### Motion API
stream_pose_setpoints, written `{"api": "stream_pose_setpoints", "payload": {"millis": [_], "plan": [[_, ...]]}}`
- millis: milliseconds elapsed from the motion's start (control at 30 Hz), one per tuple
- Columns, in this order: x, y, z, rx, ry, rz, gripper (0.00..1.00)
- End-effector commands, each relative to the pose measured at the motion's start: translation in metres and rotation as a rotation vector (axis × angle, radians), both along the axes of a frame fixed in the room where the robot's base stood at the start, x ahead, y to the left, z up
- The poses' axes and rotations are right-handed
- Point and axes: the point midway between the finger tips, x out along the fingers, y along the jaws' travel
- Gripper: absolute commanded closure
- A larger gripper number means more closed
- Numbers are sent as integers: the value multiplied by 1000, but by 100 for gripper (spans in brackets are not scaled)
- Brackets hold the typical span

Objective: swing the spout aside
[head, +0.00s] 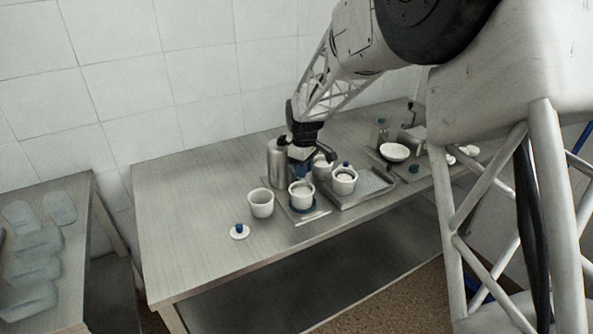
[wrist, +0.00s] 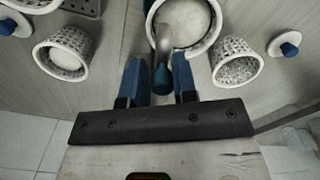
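In the wrist view the spout (wrist: 165,58) is a grey metal tube with a dark blue tip. It reaches over a white-rimmed round vessel (wrist: 211,37) and its tip lies between my gripper's two blue fingers. My gripper (wrist: 161,68) is open, with one finger on each side of the tip. Narrow gaps seem to show beside the tip; contact is hard to judge. In the head view my gripper (head: 303,168) is low over the table, just behind a white cup (head: 301,203). I cannot single out the spout there.
A steel canister (head: 277,165) stands close left of my gripper. White baskets (head: 261,208) (head: 344,185) stand on both sides. A lid with a blue knob (head: 239,232) lies at the front left. A metal tray (head: 370,187) is on the right. The table's left part is clear.

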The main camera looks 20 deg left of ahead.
Motion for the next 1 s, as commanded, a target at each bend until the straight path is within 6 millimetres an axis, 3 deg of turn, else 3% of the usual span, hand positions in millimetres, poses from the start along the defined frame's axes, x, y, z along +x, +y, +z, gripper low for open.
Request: {"api": "stream_pose_setpoints", "payload": {"millis": [1000], "plan": [[15,-6,1,1,0,2,75]]}}
